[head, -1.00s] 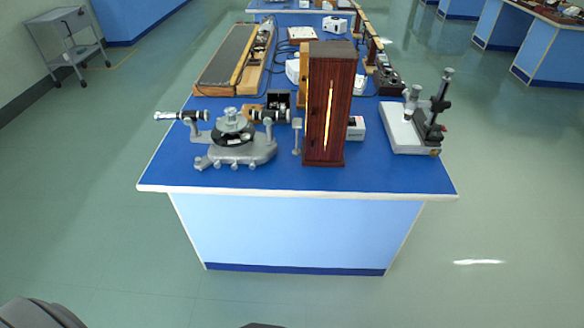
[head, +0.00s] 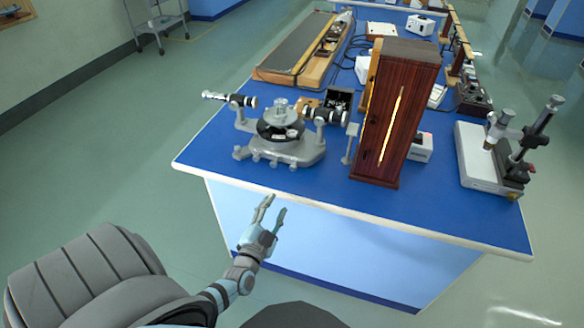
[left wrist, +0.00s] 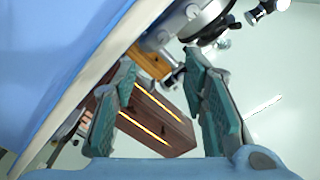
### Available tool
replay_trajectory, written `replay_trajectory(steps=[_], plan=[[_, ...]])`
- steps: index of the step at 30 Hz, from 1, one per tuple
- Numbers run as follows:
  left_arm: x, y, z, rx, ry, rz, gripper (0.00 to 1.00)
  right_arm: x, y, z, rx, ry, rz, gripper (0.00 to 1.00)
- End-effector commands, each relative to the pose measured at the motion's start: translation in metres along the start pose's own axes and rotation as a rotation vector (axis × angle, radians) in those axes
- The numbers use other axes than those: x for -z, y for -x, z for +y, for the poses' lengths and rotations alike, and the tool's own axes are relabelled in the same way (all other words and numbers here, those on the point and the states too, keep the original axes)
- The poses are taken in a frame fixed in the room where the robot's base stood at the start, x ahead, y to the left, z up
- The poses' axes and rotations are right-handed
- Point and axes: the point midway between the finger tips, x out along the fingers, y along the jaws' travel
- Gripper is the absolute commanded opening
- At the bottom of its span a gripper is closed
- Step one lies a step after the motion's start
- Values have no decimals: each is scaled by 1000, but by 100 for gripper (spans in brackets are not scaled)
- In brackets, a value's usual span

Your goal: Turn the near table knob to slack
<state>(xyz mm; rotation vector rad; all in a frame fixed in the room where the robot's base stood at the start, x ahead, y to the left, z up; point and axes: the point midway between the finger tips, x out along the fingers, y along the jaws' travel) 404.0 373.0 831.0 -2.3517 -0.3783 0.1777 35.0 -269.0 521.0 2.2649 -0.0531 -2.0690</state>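The grey spectrometer (head: 290,152) stands at the near left of the blue bench, with a round prism table (head: 282,118) on top and black-and-silver tubes at its sides. Small grey knobs (head: 273,164) line the near edge of its base; I cannot tell which is the near table knob. My left gripper (head: 274,206) is open and empty, in front of the bench's near edge, apart from the spectrometer. In the left wrist view my left gripper (left wrist: 160,62) has its fingers spread, with part of the spectrometer (left wrist: 205,20) beyond at the top. My right gripper is not in view.
A tall dark-red wooden lamp housing (head: 412,100) with a glowing slit stands right of the spectrometer, beside a small stand (head: 350,143). A microscope-like instrument (head: 500,160) is at the right. The bench's white near edge (head: 350,212) lies between my gripper and the spectrometer.

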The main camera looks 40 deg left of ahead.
Motion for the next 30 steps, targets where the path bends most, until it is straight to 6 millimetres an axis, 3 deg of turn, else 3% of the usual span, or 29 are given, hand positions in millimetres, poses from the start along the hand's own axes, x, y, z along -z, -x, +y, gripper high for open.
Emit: replay_trajectory(steps=[5,12,18,24,30], plan=[[7,-29,-9,36,-16,17,39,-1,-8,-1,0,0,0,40],[6,-85,-7,31,-15,16,39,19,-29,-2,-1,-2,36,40],[7,-124,-8,30,-15,15,39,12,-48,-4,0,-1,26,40],[8,-146,-9,28,-15,14,39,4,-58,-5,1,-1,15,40],[10,-149,-10,27,-15,14,39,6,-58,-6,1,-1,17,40]])
